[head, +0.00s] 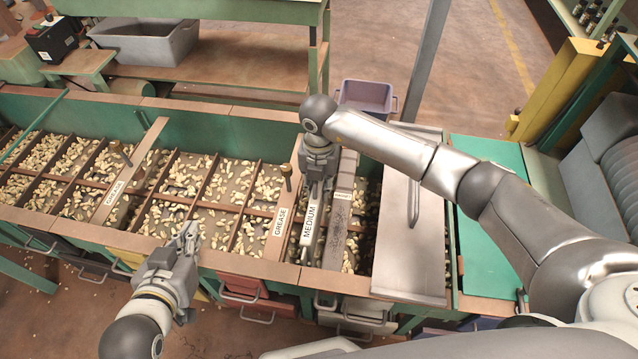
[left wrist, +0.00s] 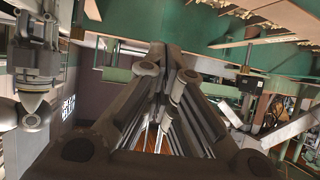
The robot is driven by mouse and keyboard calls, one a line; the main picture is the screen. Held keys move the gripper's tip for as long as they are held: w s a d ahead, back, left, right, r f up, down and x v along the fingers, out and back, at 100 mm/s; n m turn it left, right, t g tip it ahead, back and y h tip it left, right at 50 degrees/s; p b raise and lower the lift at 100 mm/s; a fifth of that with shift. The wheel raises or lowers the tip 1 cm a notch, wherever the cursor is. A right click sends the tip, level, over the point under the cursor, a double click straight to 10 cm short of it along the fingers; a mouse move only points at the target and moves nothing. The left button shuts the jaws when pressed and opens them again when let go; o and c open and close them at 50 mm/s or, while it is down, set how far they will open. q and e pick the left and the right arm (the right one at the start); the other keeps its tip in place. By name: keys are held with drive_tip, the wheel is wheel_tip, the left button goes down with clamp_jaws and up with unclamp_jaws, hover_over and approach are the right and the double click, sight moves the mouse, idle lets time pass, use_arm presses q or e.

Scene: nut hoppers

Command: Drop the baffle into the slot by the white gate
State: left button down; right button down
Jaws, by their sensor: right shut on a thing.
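My right gripper (head: 317,178) points down over the hopper and is shut on the top of a narrow grey baffle (head: 311,222) with a white MEDIUM label. No gate is clearly white, so I cannot pick out the white gate. My left gripper (head: 188,234) hovers over the front edge of the hopper, empty. Its fingers come together in the left wrist view (left wrist: 168,52).
The long green hopper (head: 205,268) holds nuts in several compartments. Another labelled divider (head: 132,168) with a knob crosses it further left. A metal plate (head: 425,245) lies at its right. Drawers (head: 245,288) hang below the front edge. A grey bin (head: 150,45) stands behind.

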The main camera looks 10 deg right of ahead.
drive_tip(key=shift+f+b, duration=0.5)
drive_tip(key=shift+f, duration=0.2)
use_arm(q)
drive_tip(key=w+d+r+t+h, duration=0.1)
drive_tip(key=w+d+r+t, duration=0.1)
drive_tip(key=r+t, duration=0.3)
drive_tip(key=shift+w+r+h+b, duration=0.35)
drive_tip(key=shift+w+r, duration=0.3)
drive_tip(key=shift+r, duration=0.7)
use_arm(e)
drive_tip(key=shift+f, duration=0.75)
drive_tip(key=c, duration=1.2)
unclamp_jaws()
wheel_tip(320, 180, up, 12)
drive_tip(key=shift+r, duration=0.1)
